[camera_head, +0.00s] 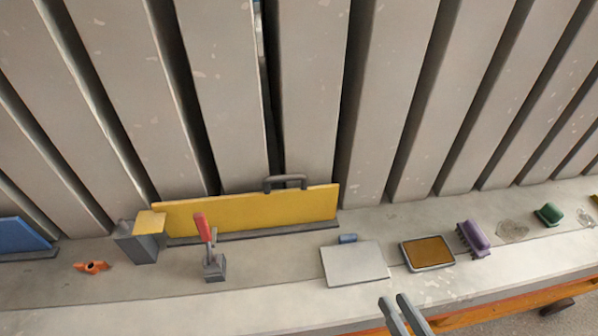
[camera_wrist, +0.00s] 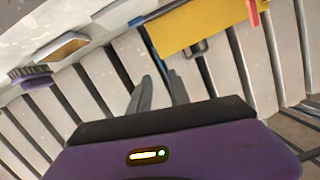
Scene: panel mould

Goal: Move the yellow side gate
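The yellow side gate (camera_head: 250,209) stands upright as a long panel along the base of the grey ribs, with a dark handle (camera_head: 285,181) on its top edge. In the wrist view the yellow gate (camera_wrist: 205,24) is at the top, and its handle (camera_wrist: 197,48) shows below it. A toggle clamp with a red lever (camera_head: 204,227) stands in front of the gate. My gripper (camera_head: 394,300) is at the lower right of the head view, apart from the gate. Its two fingers look parted, with nothing seen between them; they also show in the wrist view (camera_wrist: 153,72).
A grey block with a yellow top (camera_head: 141,244) stands at the gate's left end. On the ledge lie an orange part (camera_head: 91,267), a light plate (camera_head: 354,264), a brown-topped tray (camera_head: 428,252), a purple brush (camera_head: 473,238) and a green piece (camera_head: 548,214). A blue panel (camera_head: 20,237) is far left.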

